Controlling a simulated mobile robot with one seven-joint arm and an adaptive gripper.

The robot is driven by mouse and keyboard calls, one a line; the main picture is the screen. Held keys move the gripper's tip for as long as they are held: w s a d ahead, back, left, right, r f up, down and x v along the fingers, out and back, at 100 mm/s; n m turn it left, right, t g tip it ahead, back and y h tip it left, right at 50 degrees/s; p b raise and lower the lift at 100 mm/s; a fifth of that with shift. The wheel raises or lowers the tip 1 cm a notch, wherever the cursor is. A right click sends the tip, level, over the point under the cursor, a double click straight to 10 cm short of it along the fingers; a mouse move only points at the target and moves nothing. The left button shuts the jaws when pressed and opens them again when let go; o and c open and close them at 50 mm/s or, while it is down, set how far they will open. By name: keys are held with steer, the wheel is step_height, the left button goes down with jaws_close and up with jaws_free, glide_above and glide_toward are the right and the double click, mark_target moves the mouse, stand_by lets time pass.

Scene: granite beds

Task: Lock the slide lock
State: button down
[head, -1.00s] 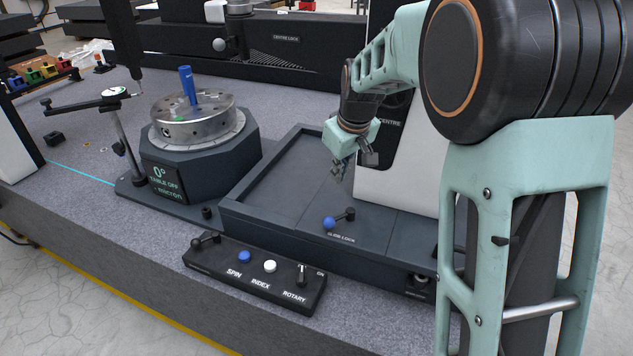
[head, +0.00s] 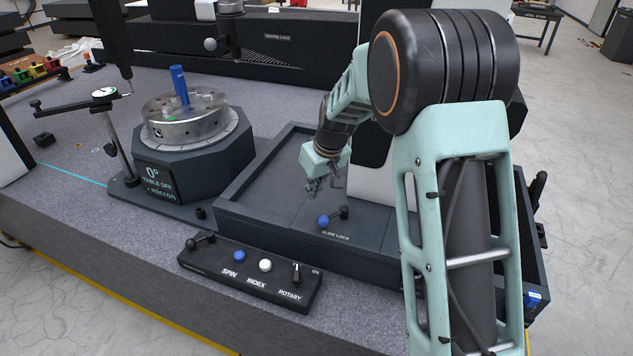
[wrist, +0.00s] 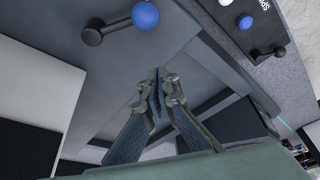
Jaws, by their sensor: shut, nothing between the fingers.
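The slide lock lever (head: 333,216) is a short dark bar with a blue ball at one end and a black knob at the other. It sits on the dark slide base above the printed words SLIDE LOCK. In the wrist view the lever (wrist: 119,25) shows at the top, left of the fingers, with its blue ball to the right. My gripper (head: 312,187) is shut and empty, a little above the slide base and behind the lever in the head view. In the wrist view my gripper's fingertips (wrist: 158,75) are together and apart from the lever.
A control box (head: 250,273) with a lever, blue and white buttons and a rotary switch lies in front. A round table (head: 187,120) with a blue pin stands left, beside a dial indicator stand (head: 117,145). The recessed slide bed (head: 265,170) is clear.

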mark_target(333, 217)
steer(key=x, duration=0.3)
steer(key=shift+f, duration=0.35)
steer(key=s, duration=0.1)
steer(key=s+d, duration=0.1)
steer(key=shift+s+d+f+p, duration=0.1)
steer(key=shift+s+d+p, duration=0.2)
steer(key=shift+d, duration=0.05)
steer(key=shift+s+d+f, duration=0.15)
steer(key=shift+s+d, duration=0.05)
steer(key=shift+s, duration=0.1)
steer(key=shift+s+f+b, duration=0.1)
steer(key=shift+b, duration=0.3)
